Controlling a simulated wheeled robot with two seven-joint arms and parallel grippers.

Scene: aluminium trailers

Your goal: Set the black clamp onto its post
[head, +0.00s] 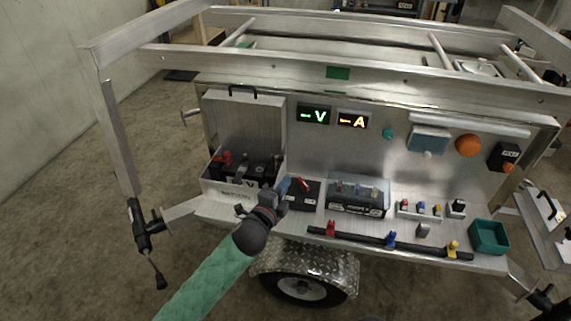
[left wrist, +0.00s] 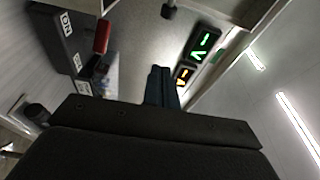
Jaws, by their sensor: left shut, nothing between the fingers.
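The battery box (head: 225,186) is an open metal tray at the left of the trailer's shelf, with a dark battery (head: 262,170) in it. A red clamp (head: 222,158) sits at its left. A dark piece (head: 243,161), which looks like the black clamp, stands beside it near the battery's top; whether it is on a post I cannot tell. My left gripper (head: 284,187) is shut and empty, to the right of the battery box and close to the black switch box (head: 304,196). Its closed fingers (left wrist: 162,88) show in the left wrist view. My right gripper is out of view.
The switch box has a red lever (head: 302,183), also in the left wrist view (left wrist: 102,37). A clear-lidded case (head: 357,197), a teal bin (head: 489,238) and a black rail (head: 375,240) with coloured pieces lie to the right. Lit V (head: 314,115) and A displays hang above.

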